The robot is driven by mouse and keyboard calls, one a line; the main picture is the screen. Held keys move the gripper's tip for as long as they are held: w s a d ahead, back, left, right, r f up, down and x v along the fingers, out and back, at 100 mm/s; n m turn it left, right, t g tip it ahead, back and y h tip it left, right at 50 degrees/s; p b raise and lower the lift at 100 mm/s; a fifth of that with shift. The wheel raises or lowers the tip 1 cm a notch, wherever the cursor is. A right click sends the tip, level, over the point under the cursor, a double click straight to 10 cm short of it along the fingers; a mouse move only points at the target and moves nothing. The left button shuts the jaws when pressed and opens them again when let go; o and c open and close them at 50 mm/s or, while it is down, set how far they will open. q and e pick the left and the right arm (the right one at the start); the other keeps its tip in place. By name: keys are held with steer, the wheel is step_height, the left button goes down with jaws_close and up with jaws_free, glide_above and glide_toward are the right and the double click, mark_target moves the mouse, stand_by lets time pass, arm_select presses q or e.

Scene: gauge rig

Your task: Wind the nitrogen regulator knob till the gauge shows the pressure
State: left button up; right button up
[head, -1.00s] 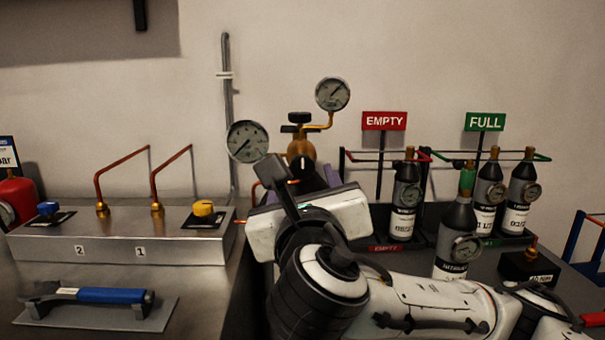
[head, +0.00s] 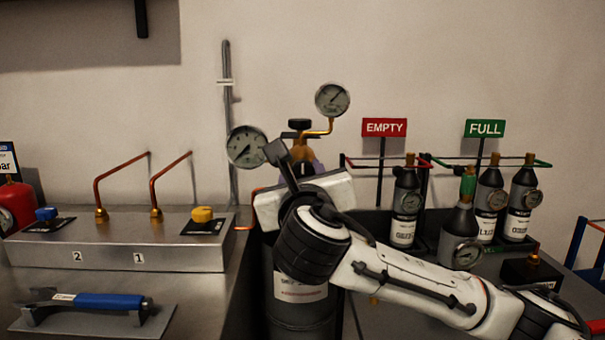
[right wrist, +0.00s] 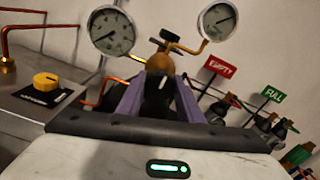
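The brass regulator (head: 302,152) sits on a dark cylinder (head: 300,312) behind my right gripper. Its left gauge (head: 246,146) has its needle toward the lower left; its right gauge (head: 332,99) has its needle toward the upper right. Both gauges show in the right wrist view too, but the numbers are too small to read. There, the black regulator knob (right wrist: 158,92) with a white mark lies between the purple fingers of my right gripper (right wrist: 160,86). Whether the fingers press on the knob is unclear. My left gripper is out of view.
A steel bench on the left holds a panel with a yellow knob (head: 202,214), a blue knob (head: 46,213) and copper pipes. A blue-handled tool (head: 108,301) lies in front. Small bottles stand right under EMPTY (head: 384,127) and FULL (head: 485,128) signs.

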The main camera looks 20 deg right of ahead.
steer(key=shift+c, duration=1.2)
